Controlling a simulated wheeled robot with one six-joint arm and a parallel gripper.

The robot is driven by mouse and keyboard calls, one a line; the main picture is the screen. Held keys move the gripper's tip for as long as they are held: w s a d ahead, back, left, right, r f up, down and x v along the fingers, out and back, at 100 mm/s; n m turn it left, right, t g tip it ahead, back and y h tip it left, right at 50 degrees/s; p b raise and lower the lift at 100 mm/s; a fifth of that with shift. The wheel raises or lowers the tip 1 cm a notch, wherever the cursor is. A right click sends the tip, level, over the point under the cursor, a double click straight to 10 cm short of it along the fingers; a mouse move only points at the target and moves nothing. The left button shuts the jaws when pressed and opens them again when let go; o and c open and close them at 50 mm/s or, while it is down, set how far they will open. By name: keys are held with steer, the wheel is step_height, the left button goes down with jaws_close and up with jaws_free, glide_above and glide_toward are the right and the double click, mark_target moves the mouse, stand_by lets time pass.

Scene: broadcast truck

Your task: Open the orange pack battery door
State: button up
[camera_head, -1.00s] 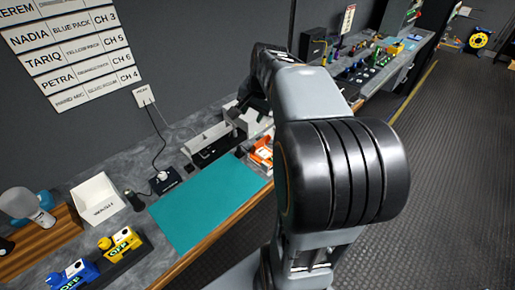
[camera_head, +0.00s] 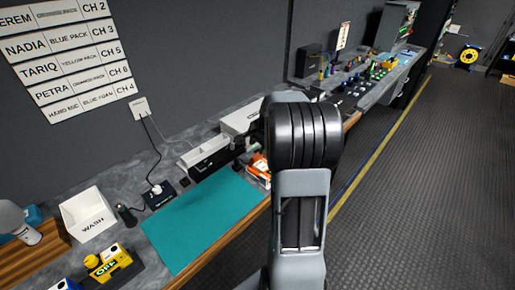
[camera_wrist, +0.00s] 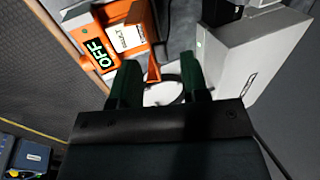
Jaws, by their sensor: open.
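The orange pack (camera_head: 259,169) lies at the back right end of the teal mat in the head view, partly hidden by my arm. In the wrist view the orange pack (camera_wrist: 103,68) is at the upper left, with a green OFF display and a white label. A thin orange piece (camera_wrist: 153,68) sticks out beside its right side; I cannot tell whether it is the battery door. My gripper (camera_wrist: 160,75) is open, its two dark green fingers apart. The left finger overlaps the pack's lower right edge in the picture; contact is not clear. My arm mostly hides the gripper in the head view.
The teal mat (camera_head: 195,222) is clear. A narrow open grey bin (camera_head: 207,158) and a white box (camera_head: 240,120) stand behind it. In the wrist view, a grey-white box (camera_wrist: 240,50) stands right of the fingers.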

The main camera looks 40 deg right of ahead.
mark_target(257, 156)
steer(key=shift+x, duration=1.1)
jaws_close()
